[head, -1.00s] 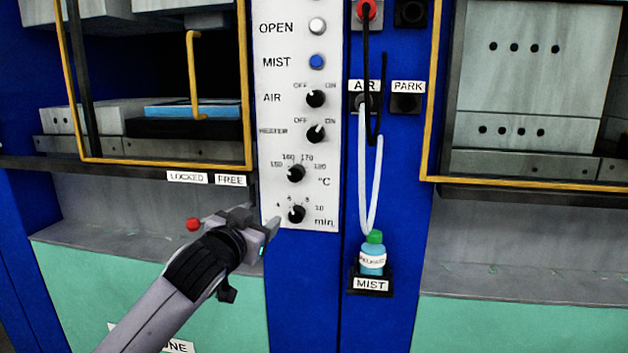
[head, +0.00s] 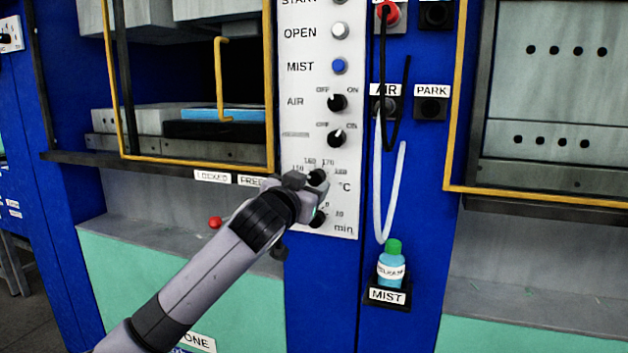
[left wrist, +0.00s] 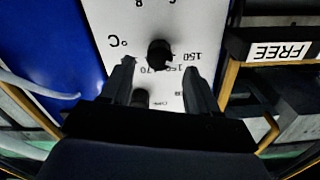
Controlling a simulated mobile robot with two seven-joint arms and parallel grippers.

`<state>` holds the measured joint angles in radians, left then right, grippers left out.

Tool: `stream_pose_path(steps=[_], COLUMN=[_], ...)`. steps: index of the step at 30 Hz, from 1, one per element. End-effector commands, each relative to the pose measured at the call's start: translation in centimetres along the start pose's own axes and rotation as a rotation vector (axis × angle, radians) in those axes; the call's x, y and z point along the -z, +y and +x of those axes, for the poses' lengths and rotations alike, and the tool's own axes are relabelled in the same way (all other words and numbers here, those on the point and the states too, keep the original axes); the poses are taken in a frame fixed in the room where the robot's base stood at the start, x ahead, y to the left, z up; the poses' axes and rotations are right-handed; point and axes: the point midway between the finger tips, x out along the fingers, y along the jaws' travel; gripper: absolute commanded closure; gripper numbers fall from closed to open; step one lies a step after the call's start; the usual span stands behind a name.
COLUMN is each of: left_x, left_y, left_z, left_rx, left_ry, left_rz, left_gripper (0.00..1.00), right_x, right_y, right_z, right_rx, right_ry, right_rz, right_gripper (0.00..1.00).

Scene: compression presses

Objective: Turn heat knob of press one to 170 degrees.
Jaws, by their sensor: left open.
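The heat knob of press one (head: 317,177) is a black dial on the white control panel, beside the °C mark. Numbers from 150 up ring it; its pointer setting cannot be read. My left gripper (head: 319,192) is in front of the panel at this knob and partly covers the dial area. In the left wrist view, which is upside down, the heat knob (left wrist: 159,53) shows between and just beyond the open fingertips of my left gripper (left wrist: 158,68). I see no clear contact. My right gripper is not in view.
The minutes knob (head: 318,219) is close below, partly hidden by my gripper. The heater knob (head: 337,139) and air knob (head: 337,103) are above. A yellow-framed door (head: 270,90) stands left. A white hose (head: 379,205) and mist bottle (head: 391,268) are to the right.

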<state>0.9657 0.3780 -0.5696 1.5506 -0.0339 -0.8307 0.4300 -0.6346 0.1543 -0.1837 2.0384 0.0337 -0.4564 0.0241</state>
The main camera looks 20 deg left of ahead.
Motion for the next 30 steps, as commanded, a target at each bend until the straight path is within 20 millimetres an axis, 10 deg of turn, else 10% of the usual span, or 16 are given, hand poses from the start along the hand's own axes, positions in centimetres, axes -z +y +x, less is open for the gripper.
stream_pose_path(steps=[24,30], left_x=[0.0,0.0], left_y=[0.1,0.1], left_z=[3.9,3.9], left_rx=[-0.001,-0.001], left_ry=[0.0,0.0], left_rz=[0.0,0.0], left_gripper=[0.4,0.96], right_x=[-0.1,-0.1], right_y=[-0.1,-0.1], right_z=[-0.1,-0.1], right_rx=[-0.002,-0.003], right_ry=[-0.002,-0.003], right_rz=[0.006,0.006], right_gripper=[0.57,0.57])
